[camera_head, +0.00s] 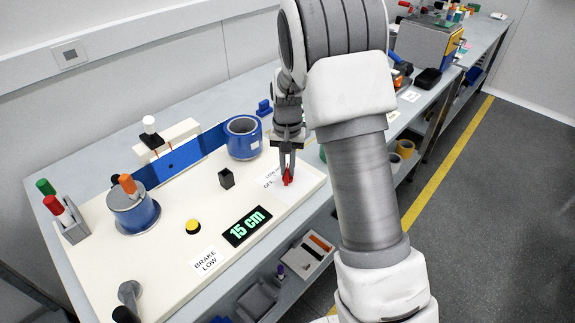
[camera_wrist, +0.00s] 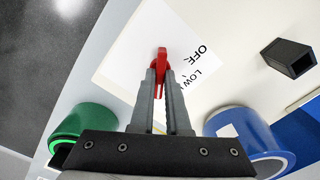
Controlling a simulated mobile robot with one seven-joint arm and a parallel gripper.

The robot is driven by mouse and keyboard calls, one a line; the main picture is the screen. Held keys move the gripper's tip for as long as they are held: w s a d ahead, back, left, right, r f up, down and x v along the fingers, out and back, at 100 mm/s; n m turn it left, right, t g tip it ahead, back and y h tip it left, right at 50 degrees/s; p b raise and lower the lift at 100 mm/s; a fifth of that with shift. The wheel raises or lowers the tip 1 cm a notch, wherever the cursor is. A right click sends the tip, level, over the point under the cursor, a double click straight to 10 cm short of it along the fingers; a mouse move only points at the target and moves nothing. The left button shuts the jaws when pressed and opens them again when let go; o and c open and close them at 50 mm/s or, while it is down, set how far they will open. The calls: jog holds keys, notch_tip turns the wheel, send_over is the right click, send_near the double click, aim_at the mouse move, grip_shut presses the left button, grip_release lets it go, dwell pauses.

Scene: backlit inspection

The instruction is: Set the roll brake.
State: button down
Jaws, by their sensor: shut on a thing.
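My gripper (camera_head: 287,170) is shut on a small red lever (camera_head: 288,178) at the right end of the white board. In the wrist view the gripper fingers (camera_wrist: 160,85) close around the red lever (camera_wrist: 161,62). A label (camera_wrist: 203,62) beside the lever reads "OFF" and "LOW"; its further text is hidden by the fingers. A display (camera_head: 247,227) on the board reads "15 cm" in green. A card (camera_head: 205,261) in front of it reads "BRAKE LOW".
A blue roll (camera_head: 243,137) stands behind the lever, left of my gripper. A black block (camera_head: 226,179), a yellow button (camera_head: 193,227) and a blue and grey roll (camera_head: 133,207) stand further left. A green roll (camera_wrist: 85,125) is close to the fingers in the wrist view.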

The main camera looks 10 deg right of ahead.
aim_at(287, 171)
jog(key=shift+m, duration=0.6)
jog(key=c, duration=0.9)
grip_release()
notch_tip(287, 171, up, 18)
jog(key=p, duration=0.1)
jog(key=shift+f+p, duration=0.25)
jog(key=shift+p, duration=0.1)
